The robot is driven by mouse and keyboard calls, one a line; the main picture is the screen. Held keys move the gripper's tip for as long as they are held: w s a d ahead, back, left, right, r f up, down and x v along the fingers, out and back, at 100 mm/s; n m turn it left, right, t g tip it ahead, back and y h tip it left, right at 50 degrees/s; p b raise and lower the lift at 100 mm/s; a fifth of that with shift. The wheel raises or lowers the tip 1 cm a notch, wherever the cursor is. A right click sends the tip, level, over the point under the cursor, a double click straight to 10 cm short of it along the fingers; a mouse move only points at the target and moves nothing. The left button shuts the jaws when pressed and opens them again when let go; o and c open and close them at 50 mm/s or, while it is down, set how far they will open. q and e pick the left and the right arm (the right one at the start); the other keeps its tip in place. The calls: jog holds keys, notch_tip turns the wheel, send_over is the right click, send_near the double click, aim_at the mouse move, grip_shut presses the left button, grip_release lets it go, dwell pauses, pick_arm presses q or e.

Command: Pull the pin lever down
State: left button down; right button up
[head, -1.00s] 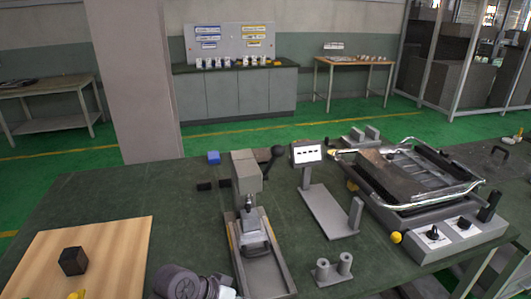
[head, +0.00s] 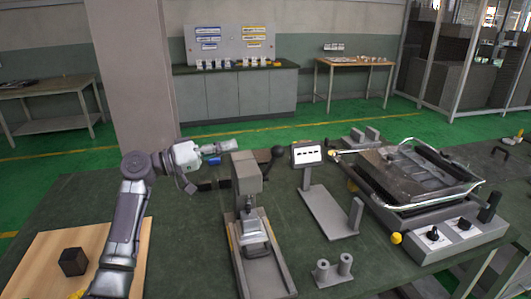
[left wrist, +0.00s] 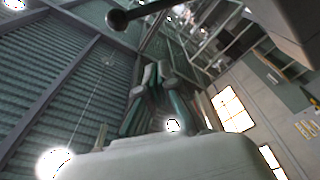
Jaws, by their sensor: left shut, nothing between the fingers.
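The pin lever, a short dark arm with a round black knob (head: 277,151), sticks out at the top right of the grey press (head: 247,180). In the left wrist view the black knob (left wrist: 117,20) and its rod show at the top, beyond the fingertips. My left gripper (head: 227,146) is at the upper left of the press head, at about the knob's height, with its fingers pointing right. Its fingers (left wrist: 153,75) are shut and empty, apart from the knob. My right gripper is in neither view.
A stand with a small display (head: 306,153) and a machine with a chrome-railed tray (head: 480,183) are right of the press. Two joined grey cylinders (head: 333,269) stand in front.

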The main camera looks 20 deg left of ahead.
pick_arm(q)
jog(key=r+p, duration=0.1)
jog(key=p, duration=0.3)
send_over(271, 163)
jog(key=w+a, duration=0.3)
jog(key=s+f, duration=0.1)
jog(key=s+d+p, duration=0.1)
jog(key=s+f+p, duration=0.1)
jog(key=shift+d+f, duration=0.3)
jog(key=shift+f, duration=0.05)
